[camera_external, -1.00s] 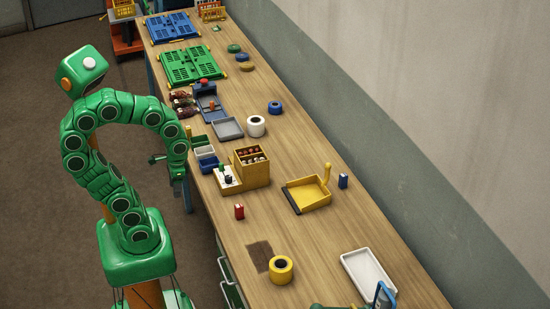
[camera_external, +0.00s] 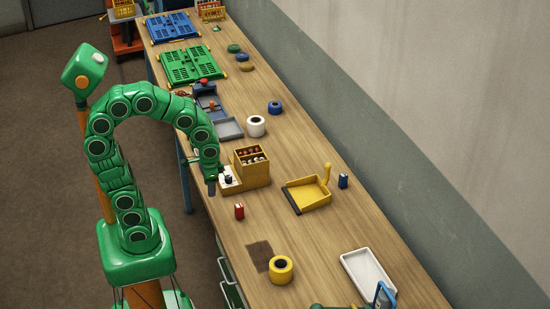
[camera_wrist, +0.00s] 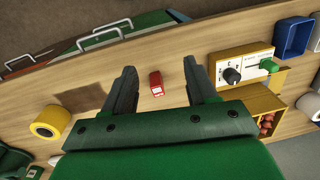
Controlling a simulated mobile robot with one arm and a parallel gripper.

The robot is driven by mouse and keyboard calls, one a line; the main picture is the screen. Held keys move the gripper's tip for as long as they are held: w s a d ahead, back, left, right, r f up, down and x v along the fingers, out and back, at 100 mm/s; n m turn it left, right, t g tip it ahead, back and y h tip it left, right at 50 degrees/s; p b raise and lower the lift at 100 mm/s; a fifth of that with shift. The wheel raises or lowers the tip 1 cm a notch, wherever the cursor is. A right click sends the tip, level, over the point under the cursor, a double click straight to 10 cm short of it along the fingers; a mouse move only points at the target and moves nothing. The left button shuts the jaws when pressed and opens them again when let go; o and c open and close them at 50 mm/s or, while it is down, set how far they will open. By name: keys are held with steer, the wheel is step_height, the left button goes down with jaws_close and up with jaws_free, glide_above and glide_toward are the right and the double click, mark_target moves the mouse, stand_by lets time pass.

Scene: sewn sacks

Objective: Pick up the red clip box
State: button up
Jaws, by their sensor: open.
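The red clip box (camera_external: 239,211) stands on the wooden bench near its front edge, to the right of my gripper and nearer the camera. In the wrist view the red clip box (camera_wrist: 156,83) shows between my two fingers, on the bench beyond their tips. My gripper (camera_wrist: 160,75) is open and empty. In the external view my gripper (camera_external: 211,188) hangs at the bench's front edge, beside the yellow caddy, and its fingers are hard to make out.
A yellow caddy (camera_external: 255,176) with a white control panel stands just behind the box. A yellow dustpan (camera_external: 312,194) lies to the right. A yellow tape roll (camera_external: 281,269) sits nearer the camera beside a dark patch (camera_external: 260,255). The bench around the box is clear.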

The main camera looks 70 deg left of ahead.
steer(key=n, duration=0.1)
glide_above(239, 206)
steer(key=shift+h, duration=0.4)
step_height(239, 206, down, 7)
steer(key=shift+w+a, duration=0.1)
steer(key=shift+a, duration=0.05)
steer(key=shift+w+f, duration=0.1)
steer(key=shift+f, duration=1.3)
steer(key=shift+s+f, duration=0.2)
steer(key=shift+f, duration=2.3)
steer(key=c, duration=1)
steer(key=shift+c, duration=0.2)
steer(key=shift+r, duration=0.1)
